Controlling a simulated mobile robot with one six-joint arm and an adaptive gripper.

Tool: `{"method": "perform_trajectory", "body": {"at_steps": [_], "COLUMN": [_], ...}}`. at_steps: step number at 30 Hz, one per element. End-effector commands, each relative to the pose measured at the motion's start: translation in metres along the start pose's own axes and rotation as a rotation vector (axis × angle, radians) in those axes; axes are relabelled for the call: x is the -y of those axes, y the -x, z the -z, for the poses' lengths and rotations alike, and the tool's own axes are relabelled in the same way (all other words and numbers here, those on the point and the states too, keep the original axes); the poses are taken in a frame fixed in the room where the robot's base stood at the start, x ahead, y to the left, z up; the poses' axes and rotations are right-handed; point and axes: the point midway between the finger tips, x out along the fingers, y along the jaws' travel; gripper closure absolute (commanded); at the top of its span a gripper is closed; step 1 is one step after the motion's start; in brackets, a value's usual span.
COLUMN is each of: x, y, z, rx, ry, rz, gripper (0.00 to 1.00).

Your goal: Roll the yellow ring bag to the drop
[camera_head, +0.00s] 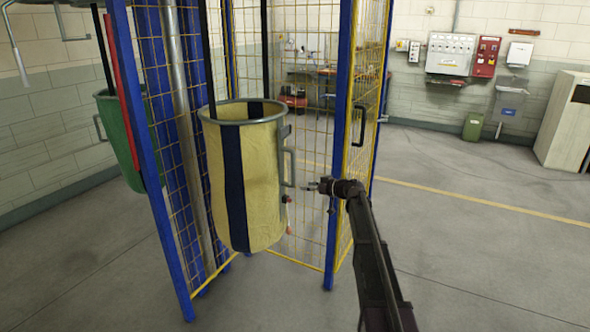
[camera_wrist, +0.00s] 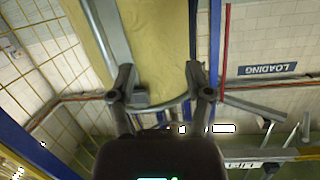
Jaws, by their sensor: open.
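The yellow ring bag (camera_head: 274,185) hangs upright on dark straps. It has a broad dark stripe, a grey ring at its open top and a grey handle (camera_head: 292,167) on its right side. My gripper (camera_head: 311,186) is just right of the handle, near its lower end, with a small gap visible between them. In the wrist view, my gripper (camera_wrist: 161,85) is open, its two fingers spread with yellow cloth of the bag (camera_wrist: 155,50) seen between and beyond them. Nothing is held. I cannot make out the drop.
Blue posts (camera_head: 340,150) with yellow wire mesh (camera_head: 300,215) stand around and behind the bag, close to my gripper. A green bag (camera_head: 118,135) hangs at the left. The floor (camera_head: 470,260) at right is clear.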

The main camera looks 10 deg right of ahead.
Motion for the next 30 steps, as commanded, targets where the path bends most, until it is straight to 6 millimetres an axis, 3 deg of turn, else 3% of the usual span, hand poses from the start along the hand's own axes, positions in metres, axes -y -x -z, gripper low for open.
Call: {"method": "perform_trajectory", "body": {"at_steps": [1,3,9,23,30], "x": [-0.027,-0.049,-0.084,-0.087,-0.088], "y": [-0.005,-0.004,-0.001,0.000,-0.010], "z": [0.005,0.015,0.031,0.034,0.036], "rx": [-0.051,-0.112,-0.209,-0.224,-0.223], "ry": [0.024,0.056,0.109,0.117,0.117], "rz": [-0.018,-0.042,-0.091,-0.098,-0.097], "gripper": [0.35,0.35,0.35,0.35,0.35]}}
